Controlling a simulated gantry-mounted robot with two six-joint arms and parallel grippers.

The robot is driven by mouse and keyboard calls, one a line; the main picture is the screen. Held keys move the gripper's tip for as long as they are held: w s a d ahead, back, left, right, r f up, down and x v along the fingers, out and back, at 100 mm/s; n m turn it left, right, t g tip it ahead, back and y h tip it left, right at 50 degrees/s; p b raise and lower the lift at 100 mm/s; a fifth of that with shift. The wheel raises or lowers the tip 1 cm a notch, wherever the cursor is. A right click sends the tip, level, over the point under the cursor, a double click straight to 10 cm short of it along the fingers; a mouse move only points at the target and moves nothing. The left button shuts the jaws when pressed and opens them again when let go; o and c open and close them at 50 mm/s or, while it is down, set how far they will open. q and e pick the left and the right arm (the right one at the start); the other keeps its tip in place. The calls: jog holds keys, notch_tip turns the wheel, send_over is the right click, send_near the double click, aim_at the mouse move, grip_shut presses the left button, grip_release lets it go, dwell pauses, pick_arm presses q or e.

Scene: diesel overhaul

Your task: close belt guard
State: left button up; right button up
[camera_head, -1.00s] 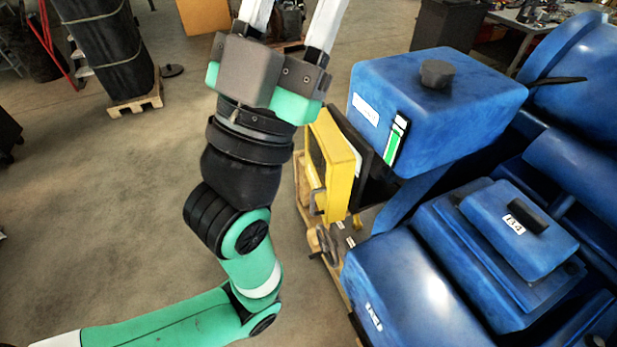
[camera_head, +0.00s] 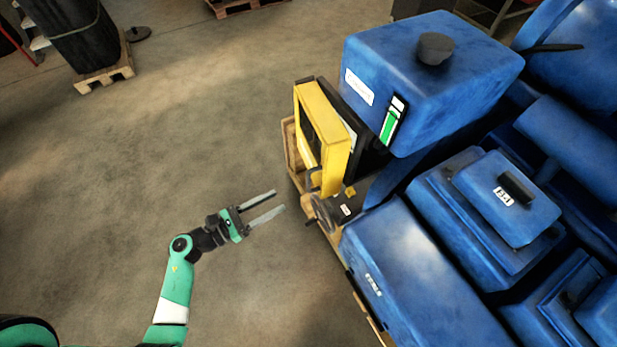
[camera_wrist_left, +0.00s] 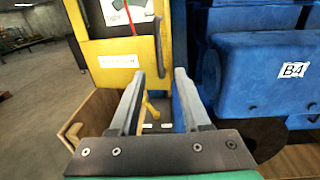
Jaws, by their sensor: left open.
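The yellow belt guard (camera_head: 340,158) is a boxy frame standing at the left end of the blue engine. It also shows in the left wrist view (camera_wrist_left: 112,54), with a small yellow handle-like part (camera_wrist_left: 151,108) seen between the fingers. Whether the guard is fully swung open is hard to tell. My left gripper (camera_head: 280,201) is open and empty, its fingers pointing right toward the engine end. It is to the lower left of the guard in the head view and appears apart from it. My right gripper is not in view.
The blue engine (camera_head: 400,262) fills the right side, with a blue tank (camera_head: 440,85) behind the guard. A wooden pallet (camera_head: 293,150) edge runs beneath. A dark wheel-like part (camera_head: 328,215) sits below the guard.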

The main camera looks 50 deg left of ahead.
aim_at(307, 184)
pick_arm(q)
jog(key=w, duration=0.4)
jog(key=w+d, duration=0.1)
jog(key=w, duration=0.2)
jog(key=w+d, duration=0.1)
jog(key=w, duration=0.3)
jog(key=shift+w, duration=0.3)
jog(key=shift+r, duration=0.1)
jog(key=shift+c, duration=0.4)
grip_shut()
dwell(0.4)
jog(key=shift+d, duration=0.1)
